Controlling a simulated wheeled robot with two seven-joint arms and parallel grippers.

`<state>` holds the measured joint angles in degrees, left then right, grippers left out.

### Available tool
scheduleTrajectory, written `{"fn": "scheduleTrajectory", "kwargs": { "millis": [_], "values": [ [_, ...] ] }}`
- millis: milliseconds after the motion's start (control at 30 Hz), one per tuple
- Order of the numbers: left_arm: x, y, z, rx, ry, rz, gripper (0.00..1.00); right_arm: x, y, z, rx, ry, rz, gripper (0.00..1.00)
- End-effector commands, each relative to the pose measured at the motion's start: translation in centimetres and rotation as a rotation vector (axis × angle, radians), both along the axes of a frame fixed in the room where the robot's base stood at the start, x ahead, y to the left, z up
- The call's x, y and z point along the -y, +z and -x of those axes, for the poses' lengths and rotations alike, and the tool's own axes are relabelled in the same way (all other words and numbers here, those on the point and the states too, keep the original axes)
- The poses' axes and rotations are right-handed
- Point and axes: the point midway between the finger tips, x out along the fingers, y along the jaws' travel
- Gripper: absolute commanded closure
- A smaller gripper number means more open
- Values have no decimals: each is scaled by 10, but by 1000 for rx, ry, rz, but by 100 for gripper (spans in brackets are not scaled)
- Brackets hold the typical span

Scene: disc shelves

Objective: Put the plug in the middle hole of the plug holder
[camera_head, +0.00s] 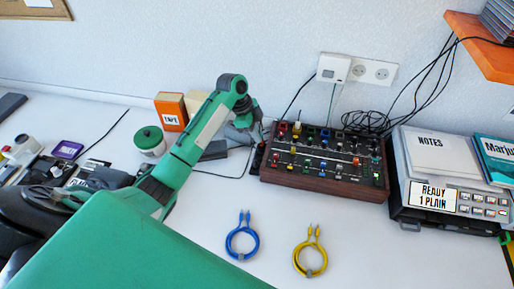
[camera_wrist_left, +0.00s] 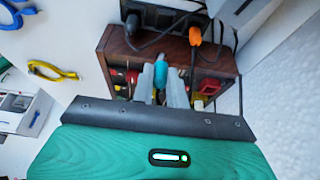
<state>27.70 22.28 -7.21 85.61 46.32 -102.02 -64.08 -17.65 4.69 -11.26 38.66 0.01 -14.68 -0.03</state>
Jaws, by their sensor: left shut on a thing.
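My left gripper (camera_head: 254,125) reaches down at the left end of the wood-sided mixer (camera_head: 320,165). In the left wrist view, its two grey fingers (camera_wrist_left: 160,86) are shut on a teal plug (camera_wrist_left: 161,70), over the mixer's wooden edge (camera_wrist_left: 113,45). Beyond that edge is a black block (camera_wrist_left: 160,17) with black cables, likely the plug holder. An orange plug (camera_wrist_left: 194,36) with a black cable shows beside it. I cannot make out its holes, and the teal plug's tip is hidden. My right gripper is not in view.
A coiled blue cable (camera_head: 231,245) and a coiled yellow cable (camera_head: 297,260) lie on the white table in front. A device with notes (camera_head: 437,145) stands right. Loose black cables (camera_head: 366,121) lie behind the mixer.

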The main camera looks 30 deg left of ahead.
Motion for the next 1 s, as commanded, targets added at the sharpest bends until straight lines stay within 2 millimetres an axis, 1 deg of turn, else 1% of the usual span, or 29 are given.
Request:
{"fn": "scheduleTrajectory", "kwargs": {
  "millis": [33,100,200,367,600,1000],
  "values": [
    [0,-11,0,-4,3,2,100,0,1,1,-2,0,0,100],
    [0,-23,0,-2,2,1,100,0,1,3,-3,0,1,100],
    [0,-34,0,0,1,1,100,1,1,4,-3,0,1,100],
    [0,-44,0,-1,2,0,100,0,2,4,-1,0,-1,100],
    [0,-78,0,-2,1,0,100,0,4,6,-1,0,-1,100],
    [0,-85,0,1,2,-1,100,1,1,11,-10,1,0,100]
  ]
}}
